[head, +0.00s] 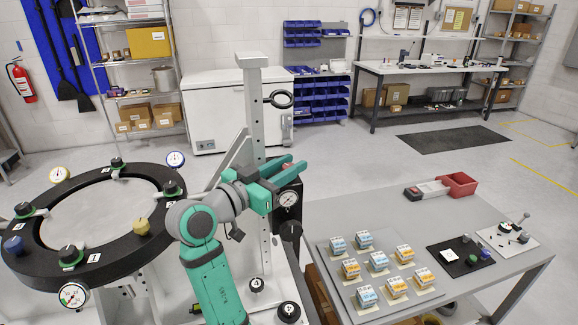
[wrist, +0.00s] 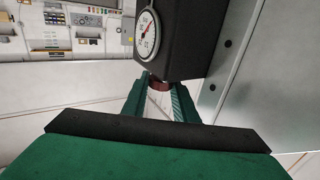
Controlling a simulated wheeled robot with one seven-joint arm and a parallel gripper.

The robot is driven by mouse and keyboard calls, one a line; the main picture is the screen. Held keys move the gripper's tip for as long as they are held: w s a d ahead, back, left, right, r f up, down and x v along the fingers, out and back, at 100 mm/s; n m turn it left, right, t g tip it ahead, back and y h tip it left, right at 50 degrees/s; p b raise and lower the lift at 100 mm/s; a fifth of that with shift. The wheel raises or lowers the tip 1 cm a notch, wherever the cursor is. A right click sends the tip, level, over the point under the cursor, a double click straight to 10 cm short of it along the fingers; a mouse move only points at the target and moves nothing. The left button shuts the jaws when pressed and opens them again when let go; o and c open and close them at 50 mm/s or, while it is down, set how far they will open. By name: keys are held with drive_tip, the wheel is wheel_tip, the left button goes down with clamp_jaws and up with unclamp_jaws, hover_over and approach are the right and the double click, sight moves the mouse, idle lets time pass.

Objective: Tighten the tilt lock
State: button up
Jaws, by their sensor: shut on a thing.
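The mirror fixture is a black ring (head: 30,235) on the left beside a grey upright post (head: 254,110). A black housing (head: 297,188) with a round white dial (head: 288,199) sits at the post. In the wrist view the housing (wrist: 185,45) and dial (wrist: 147,35) fill the upper middle. A dark red part (wrist: 161,86), seemingly the tilt lock, shows under the housing between my fingers. My gripper (head: 279,179) has teal fingers and is shut on this part; in the wrist view its fingertips (wrist: 161,97) flank it. The fingers hide much of its shape.
Several gauges and knobs stand around the ring. A black knob (head: 290,231) is just below the dial housing. Open floor lies behind.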

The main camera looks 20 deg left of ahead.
drive_tip(key=shift+a+m+g+h, duration=0.1)
drive_tip(key=shift+m+g+h, duration=0.2)
drive_tip(key=shift+m+h, duration=0.3)
drive_tip(key=shift+h, duration=0.3)
drive_tip(key=o, duration=1.1)
drive_tip(key=shift+c, duration=0.2)
drive_tip(key=shift+y, duration=0.4)
